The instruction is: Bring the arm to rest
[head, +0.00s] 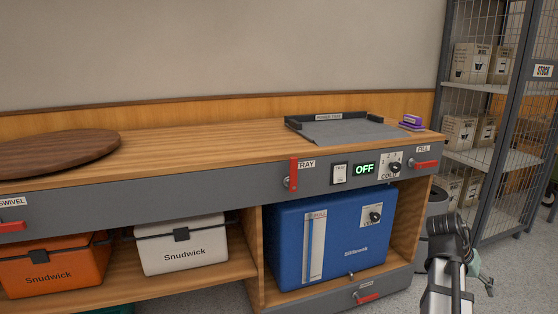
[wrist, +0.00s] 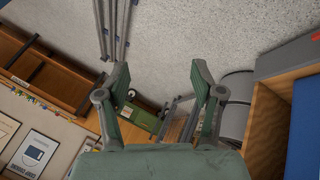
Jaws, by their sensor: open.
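My gripper (wrist: 160,88) is open in the wrist view. Its two green-padded fingers stand well apart with nothing between them. In the head view my arm rises at the lower right, in front of the floor beside the counter's right end. My gripper (head: 482,276) shows there only in part, low beside the arm, with its fingers mostly hidden. It is apart from the counter.
The wooden counter (head: 200,140) bears a round board (head: 60,150), a black-edged tray (head: 350,131) and a purple box (head: 411,120). Red handles line its front. Below are a blue box (head: 290,240) and coolers. A wire-mesh shelf (head: 490,90) stands right. Floor shows between.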

